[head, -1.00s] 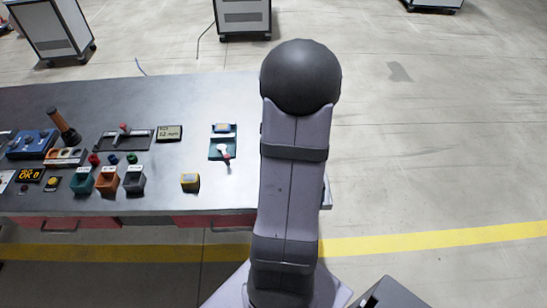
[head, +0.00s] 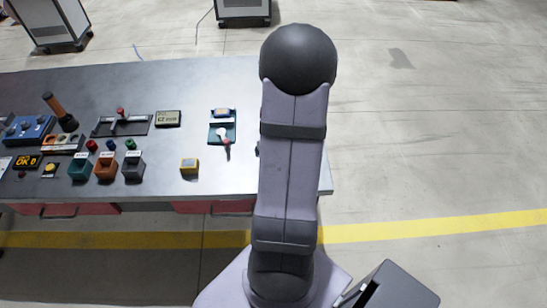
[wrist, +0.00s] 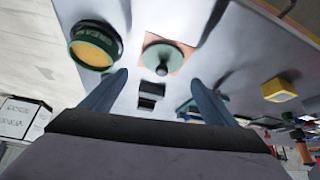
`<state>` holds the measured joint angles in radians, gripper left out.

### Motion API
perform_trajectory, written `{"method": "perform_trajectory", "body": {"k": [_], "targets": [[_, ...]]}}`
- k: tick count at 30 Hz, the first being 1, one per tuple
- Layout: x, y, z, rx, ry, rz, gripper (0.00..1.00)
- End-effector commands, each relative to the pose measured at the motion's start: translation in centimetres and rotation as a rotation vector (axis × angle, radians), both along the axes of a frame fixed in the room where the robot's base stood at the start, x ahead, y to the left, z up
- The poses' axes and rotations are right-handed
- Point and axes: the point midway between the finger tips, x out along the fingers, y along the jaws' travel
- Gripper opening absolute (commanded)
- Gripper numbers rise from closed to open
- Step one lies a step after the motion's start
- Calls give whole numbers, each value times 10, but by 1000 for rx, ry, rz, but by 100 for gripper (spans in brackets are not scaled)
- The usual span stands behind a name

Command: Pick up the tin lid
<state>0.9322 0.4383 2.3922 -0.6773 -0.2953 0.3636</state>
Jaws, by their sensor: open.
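The tin lid (wrist: 170,52) is a green disc with a dark round knob, seen in the wrist view lying on an orange-edged square patch (wrist: 186,64). My gripper (wrist: 160,78) is open and empty, with its two blue-grey fingers spread on either side below the lid in the picture. The lid is beyond the fingertips, roughly between them and apart from them. An open green tin (wrist: 95,46) with a yellow inside stands to the left of the lid. In the head view my arm covers part of the bench, and neither lid nor gripper shows.
The grey bench (head: 190,85) carries coloured bins (head: 106,167), a yellow block (head: 189,166), a teal holder (head: 222,125) and an orange-handled lever (head: 60,112). In the wrist view small black blocks (wrist: 151,95) lie near the fingers. Bare bench shows around the lid's patch.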

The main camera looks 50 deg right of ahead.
Motion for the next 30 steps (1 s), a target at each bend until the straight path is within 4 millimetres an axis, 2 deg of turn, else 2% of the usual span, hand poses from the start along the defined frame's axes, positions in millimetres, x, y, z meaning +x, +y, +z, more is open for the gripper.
{"method": "perform_trajectory", "body": {"k": [5,15,26,27,30], "targets": [[3,-1,-7,1,0,1,81],[20,-9,-39,1,1,1,81],[23,-12,-44,0,0,0,81],[23,-12,-44,0,0,0,76],[23,-12,-44,0,0,0,53]]}}
